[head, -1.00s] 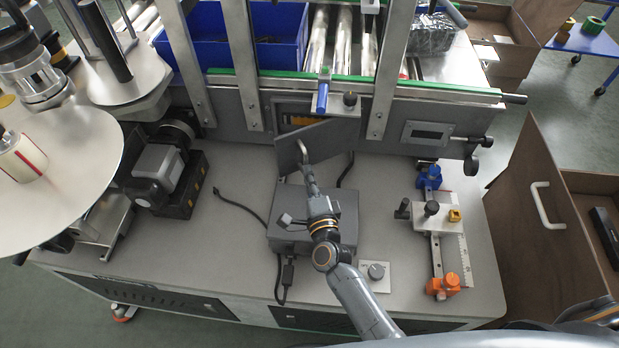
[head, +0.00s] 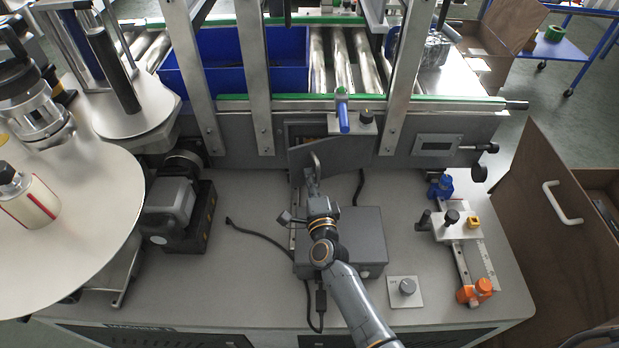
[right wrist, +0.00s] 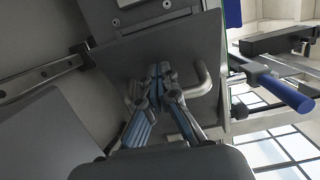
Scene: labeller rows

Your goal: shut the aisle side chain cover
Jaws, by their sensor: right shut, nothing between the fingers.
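The chain cover (head: 328,154) is a grey hinged panel with a bent bar handle (head: 316,160), on the front of the conveyor frame. It stands ajar, tilted out from its dark opening (head: 300,129). My right gripper (head: 312,184) is shut and empty, in front of the panel by the handle. In the right wrist view the shut fingertips (right wrist: 159,72) are close against the panel's face (right wrist: 140,48), beside the handle (right wrist: 203,80) and not around it. I cannot tell whether they touch the panel. My left gripper is not in view.
A grey box (head: 350,245) with cables sits under my right arm. A dark motor unit (head: 180,210) stands left, a slide with orange and blue knobs (head: 462,255) right.

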